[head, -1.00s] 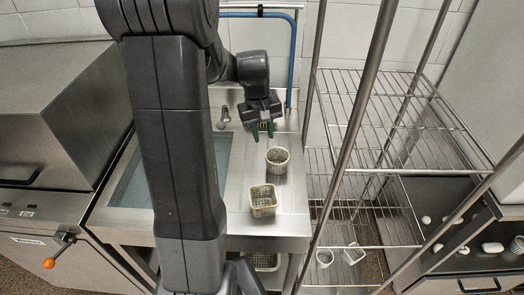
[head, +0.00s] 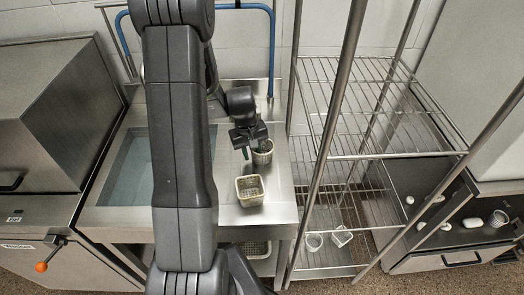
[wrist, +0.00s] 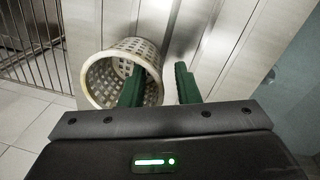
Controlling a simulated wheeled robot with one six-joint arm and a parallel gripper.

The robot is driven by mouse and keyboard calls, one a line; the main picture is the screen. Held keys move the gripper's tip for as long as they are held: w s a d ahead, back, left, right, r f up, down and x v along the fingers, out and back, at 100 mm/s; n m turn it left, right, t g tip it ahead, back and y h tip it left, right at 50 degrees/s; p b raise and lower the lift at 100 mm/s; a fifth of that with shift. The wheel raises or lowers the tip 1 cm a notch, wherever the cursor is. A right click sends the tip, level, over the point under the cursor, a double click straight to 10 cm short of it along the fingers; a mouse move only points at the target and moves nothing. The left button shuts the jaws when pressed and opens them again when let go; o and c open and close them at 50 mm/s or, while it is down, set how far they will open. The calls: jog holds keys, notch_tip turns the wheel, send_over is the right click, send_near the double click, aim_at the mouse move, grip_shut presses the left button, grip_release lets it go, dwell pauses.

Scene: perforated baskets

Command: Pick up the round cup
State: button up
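The round cup (head: 263,158) is a pale perforated basket standing on the steel counter beside the sink. In the wrist view it shows tilted by the camera angle (wrist: 105,75), with its mouth toward me. My gripper (head: 254,153) is at the cup's rim, pointing down, with its green fingers apart. In the wrist view my gripper (wrist: 160,85) has its left finger over or inside the cup's mouth and its right finger outside the wall. The wall lies between the fingers, which are not closed on it. My gripper partly hides the cup in the head view.
A square perforated basket (head: 250,186) stands in front of the cup on the counter (head: 228,213). The sink (head: 128,165) is to the left. A wire rack (head: 345,140) stands to the right, with another round cup (head: 314,242) and a square basket (head: 341,236) low down.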

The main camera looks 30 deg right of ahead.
jog(key=shift+f, duration=0.75)
grip_shut()
jog(key=shift+r, duration=0.1)
